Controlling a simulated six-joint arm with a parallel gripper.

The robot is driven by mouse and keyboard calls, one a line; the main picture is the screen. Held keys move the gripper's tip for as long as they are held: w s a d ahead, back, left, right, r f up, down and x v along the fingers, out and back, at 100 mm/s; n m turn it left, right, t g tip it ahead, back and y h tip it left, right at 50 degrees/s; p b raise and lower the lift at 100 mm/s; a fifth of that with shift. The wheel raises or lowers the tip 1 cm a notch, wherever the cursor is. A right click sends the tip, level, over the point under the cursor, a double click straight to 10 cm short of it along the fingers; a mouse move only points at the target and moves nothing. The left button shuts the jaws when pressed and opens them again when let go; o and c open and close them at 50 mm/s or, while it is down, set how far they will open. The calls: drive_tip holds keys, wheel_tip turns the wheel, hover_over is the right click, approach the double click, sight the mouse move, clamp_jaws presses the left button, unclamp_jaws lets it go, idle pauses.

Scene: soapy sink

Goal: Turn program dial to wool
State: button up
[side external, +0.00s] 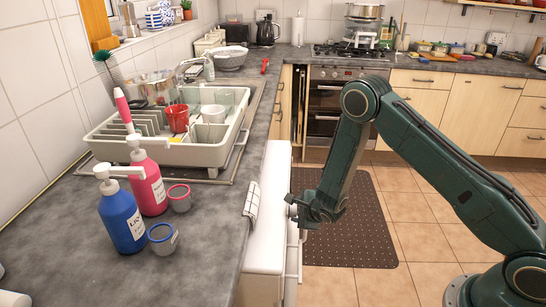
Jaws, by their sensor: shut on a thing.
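A white washing machine (268,228) stands under the counter edge, seen almost edge-on from the side. My dark green gripper (293,206) is at the upper part of its front face, with the fingers pointing left toward the panel. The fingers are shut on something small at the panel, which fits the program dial. The dial itself is hidden by the fingers and the steep angle, so its marks and its setting cannot be read.
The grey counter (205,235) runs along the left, with a blue bottle (122,220), a pink bottle (147,182), small cups and a dish rack (130,152). A dark mat (345,225) lies on the open tiled floor.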

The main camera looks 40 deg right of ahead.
drive_tip(key=shift+r+t+h, duration=0.1)
drive_tip(key=shift+t+h, duration=0.3)
drive_tip(key=shift+t, duration=0.2)
idle(0.3)
drive_tip(key=o, duration=1)
drive_tip(key=shift+v, duration=3.7)
